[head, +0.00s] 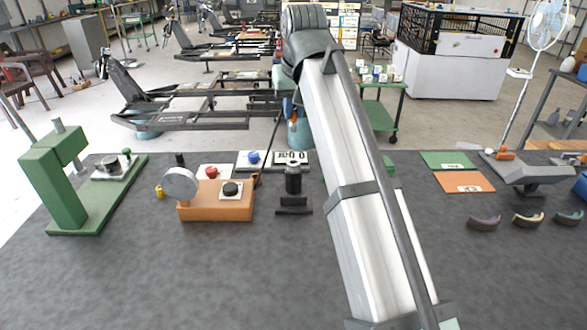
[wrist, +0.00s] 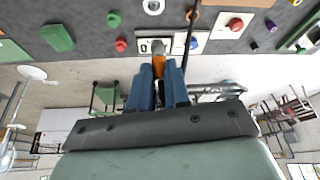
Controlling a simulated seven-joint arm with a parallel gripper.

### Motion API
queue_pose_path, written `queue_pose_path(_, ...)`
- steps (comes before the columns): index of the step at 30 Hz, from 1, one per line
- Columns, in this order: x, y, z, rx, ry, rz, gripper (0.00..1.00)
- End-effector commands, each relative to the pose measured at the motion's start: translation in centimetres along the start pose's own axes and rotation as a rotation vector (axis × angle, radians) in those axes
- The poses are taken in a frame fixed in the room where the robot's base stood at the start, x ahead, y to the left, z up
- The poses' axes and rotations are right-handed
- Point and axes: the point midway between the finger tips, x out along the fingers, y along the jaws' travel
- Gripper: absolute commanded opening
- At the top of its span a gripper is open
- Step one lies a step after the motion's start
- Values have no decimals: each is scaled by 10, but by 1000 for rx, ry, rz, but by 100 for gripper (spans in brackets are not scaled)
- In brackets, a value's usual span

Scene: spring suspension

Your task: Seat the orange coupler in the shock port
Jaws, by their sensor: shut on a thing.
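My gripper (wrist: 158,72) has blue fingers closed around the orange coupler (wrist: 158,64), with its orange part between the fingertips and a grey-white piece just beyond it. In the head view, a small orange bit of the coupler (head: 293,125) shows beside my arm, above and behind the table's far edge. I cannot tell for sure whether this is the shock port.
An orange block with a round gauge (head: 215,205) stands left of the dark cylinder. A green press (head: 55,185) is at far left. Green and orange mats (head: 465,182) and several curved pieces (head: 485,222) lie at right. The front left table is clear; my arm hides the middle.

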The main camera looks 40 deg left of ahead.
Motion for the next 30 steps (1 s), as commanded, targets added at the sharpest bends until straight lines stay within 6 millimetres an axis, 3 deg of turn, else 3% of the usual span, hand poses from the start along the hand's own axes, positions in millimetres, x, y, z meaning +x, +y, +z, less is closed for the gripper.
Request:
queue_pose_path(8,8,0,8,-74,0,-31,0)
queue_pose_path(18,54,0,29,-74,-1,-30,0)
queue_pose_path(30,88,0,42,-73,0,-30,0)
